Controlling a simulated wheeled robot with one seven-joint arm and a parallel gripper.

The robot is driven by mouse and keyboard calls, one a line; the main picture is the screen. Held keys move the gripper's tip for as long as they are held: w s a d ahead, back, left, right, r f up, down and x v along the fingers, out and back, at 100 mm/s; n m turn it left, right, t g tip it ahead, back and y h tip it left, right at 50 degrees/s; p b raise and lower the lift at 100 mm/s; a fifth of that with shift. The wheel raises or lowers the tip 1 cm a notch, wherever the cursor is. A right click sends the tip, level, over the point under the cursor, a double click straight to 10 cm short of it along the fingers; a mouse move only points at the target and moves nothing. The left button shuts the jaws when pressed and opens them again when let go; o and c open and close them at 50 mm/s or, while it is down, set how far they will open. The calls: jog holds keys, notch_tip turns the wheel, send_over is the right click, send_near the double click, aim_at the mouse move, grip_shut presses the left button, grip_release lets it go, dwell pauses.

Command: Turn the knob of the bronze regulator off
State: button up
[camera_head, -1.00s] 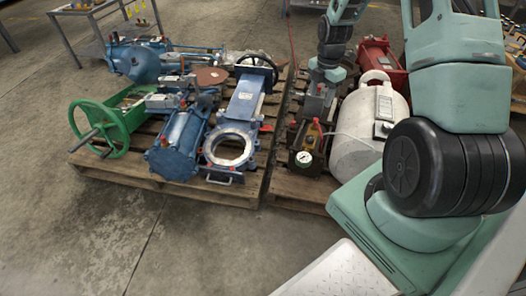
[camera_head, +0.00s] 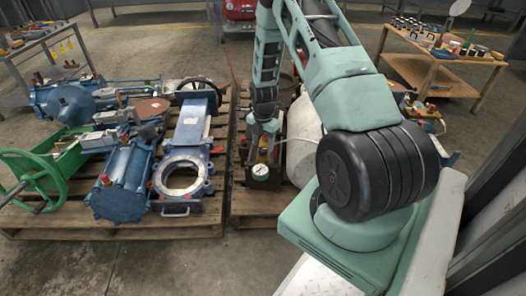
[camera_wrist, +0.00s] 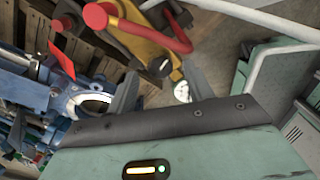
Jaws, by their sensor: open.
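The bronze regulator (camera_head: 263,157) stands low at the front of the right pallet, with a white round gauge (camera_head: 260,172) on its front. In the wrist view the regulator's yellow-bronze body (camera_wrist: 148,42) runs across the top with red parts on it. A dark round knob (camera_wrist: 160,67) with a light mark sits at its lower end, and the gauge (camera_wrist: 182,92) shows partly beside the right finger. My gripper (camera_wrist: 162,90) is open and empty, its two fingers apart with the knob showing between and beyond them. In the head view my gripper (camera_head: 265,132) is just above the regulator.
A white tank (camera_head: 303,140) stands close to the right of my gripper. Blue valves (camera_head: 122,185) and a green handwheel (camera_head: 35,180) crowd the left pallet. A wooden table (camera_head: 440,62) with small items stands at the back right. Bare floor lies in front of the pallets.

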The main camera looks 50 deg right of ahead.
aim_at(263, 151)
jog(key=shift+f+b, duration=0.3)
jog(key=shift+f, duration=1)
jog(key=c, duration=1)
